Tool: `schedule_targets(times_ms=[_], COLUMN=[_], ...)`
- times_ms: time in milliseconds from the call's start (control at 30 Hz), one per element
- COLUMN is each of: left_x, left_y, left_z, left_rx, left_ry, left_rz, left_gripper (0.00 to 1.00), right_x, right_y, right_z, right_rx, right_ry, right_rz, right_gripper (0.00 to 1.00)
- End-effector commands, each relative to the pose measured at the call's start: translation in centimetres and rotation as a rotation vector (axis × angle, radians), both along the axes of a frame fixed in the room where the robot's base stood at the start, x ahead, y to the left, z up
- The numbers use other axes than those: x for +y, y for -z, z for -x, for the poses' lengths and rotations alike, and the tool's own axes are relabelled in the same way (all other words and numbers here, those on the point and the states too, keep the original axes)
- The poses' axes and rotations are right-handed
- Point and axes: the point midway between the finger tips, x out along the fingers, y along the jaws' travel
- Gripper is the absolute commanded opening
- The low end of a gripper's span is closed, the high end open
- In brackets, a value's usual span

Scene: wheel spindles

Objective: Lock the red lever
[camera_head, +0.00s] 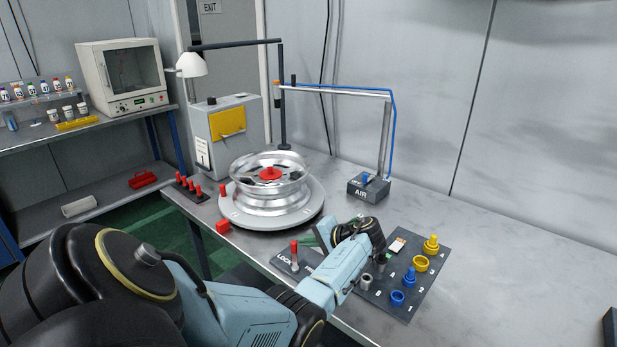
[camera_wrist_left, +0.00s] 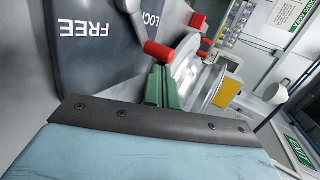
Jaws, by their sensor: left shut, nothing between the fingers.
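The red lever (camera_head: 295,248) stands on a dark plate (camera_head: 284,266) near the table's front edge, with the word LOCK to its left in the head view. Its red grip (camera_wrist_left: 163,52) is close in the left wrist view, between the camera's fingers and the plate (camera_wrist_left: 88,45), which reads FREE and LOCK. My left gripper (camera_head: 309,240) has green fingers, shut and empty, just right of the lever's top. The fingers (camera_wrist_left: 160,88) appear right beside the grip; I cannot tell whether they touch. My arm hides part of the plate in the head view. My right gripper is not in view.
A silver wheel (camera_head: 268,188) lies on a round stand behind the lever, with red blocks around it. A dark board (camera_head: 409,307) with blue and yellow parts lies right of my arm. The AIR box (camera_head: 368,188) with a post stands behind.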

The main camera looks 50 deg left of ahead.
Motion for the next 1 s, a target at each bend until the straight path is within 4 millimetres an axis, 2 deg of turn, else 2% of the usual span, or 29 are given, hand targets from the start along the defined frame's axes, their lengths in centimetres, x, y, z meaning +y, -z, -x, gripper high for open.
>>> schedule_targets(times_ms=[267,467,533,800,1000], left_x=[-0.1,-1.4,-2.2,-5.7,-7.1], left_y=[0.0,0.1,0.0,-3.1,-4.4], left_z=[-0.1,-1.1,-1.7,-6.0,-7.6], left_rx=[0.0,-0.002,-0.003,-0.002,-0.001], left_ry=[-0.001,-0.01,-0.015,-0.014,-0.015], left_rz=[0.0,0.0,0.001,0.001,0.001], left_gripper=[0.0,0.0,0.0,0.0,0.0], right_x=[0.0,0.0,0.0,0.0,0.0], right_y=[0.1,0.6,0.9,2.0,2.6], right_z=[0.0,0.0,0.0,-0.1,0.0], right_rx=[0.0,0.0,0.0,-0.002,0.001], right_ry=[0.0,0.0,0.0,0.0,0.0], right_rz=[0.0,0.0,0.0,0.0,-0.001], right_gripper=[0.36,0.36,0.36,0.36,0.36])
